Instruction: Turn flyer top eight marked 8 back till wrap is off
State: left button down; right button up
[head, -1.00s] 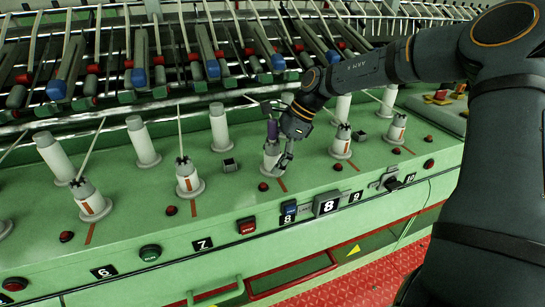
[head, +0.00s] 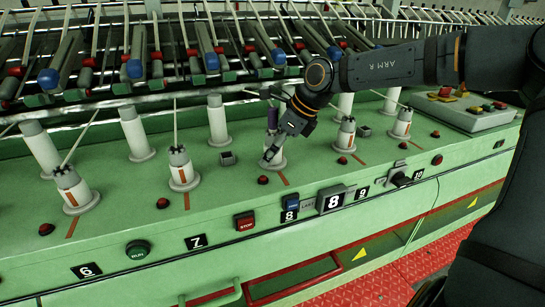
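Flyer top eight (head: 278,161) is a grey-white upright stub on the green deck, behind the marker 8 (head: 289,216). Purple wrap (head: 271,118) shows above it. My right gripper (head: 272,153), on the arm coming in from the right, is at the flyer top, its dark finger in front of the stub. The gripper covers much of the top and its orange mark; I cannot tell whether the fingers are closed on it. An orange deck line (head: 283,178) lies before it. My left gripper is not in view.
Flyer top 7 (head: 182,170) stands to the left and another flyer top (head: 346,135) to the right. Bobbins and rods fill the back.

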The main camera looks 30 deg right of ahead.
jog(key=m+h+b, duration=0.1)
jog(key=m+b, duration=0.1)
jog(key=b, duration=0.1)
jog(key=m+t+h+b, duration=0.1)
jog(key=b, duration=0.2)
jog(key=shift+f+m+b, duration=0.3)
jog(key=shift+m, duration=0.1)
jog(key=shift+r+m+h+p, duration=0.4)
jog(key=shift+r+m+p, duration=0.45)
jog(key=shift+p, duration=0.3)
jog(key=shift+f+m, duration=0.25)
jog(key=shift+d+f, duration=0.1)
jog(key=shift+f, duration=0.15)
jog(key=c, duration=1.8)
jog(key=shift+r+n+p, duration=0.25)
jog(key=shift+n+p, duration=0.25)
jog(key=shift+p, duration=0.65)
jog(key=shift+c, duration=0.3)
jog(key=n+y+p, duration=0.1)
jog(key=n+p, duration=0.1)
jog(key=p, duration=0.2)
jog(key=shift+n+y, duration=0.3)
jog(key=shift+y, duration=0.1)
jog(key=n+p, duration=0.2)
jog(key=p, duration=0.1)
jog(key=shift+g+y+p, duration=0.35)
jog(key=shift+g+y, duration=0.05)
jog(key=shift+f, duration=0.1)
jog(key=shift+f+n+p, duration=0.15)
jog(key=shift+n+p, duration=0.15)
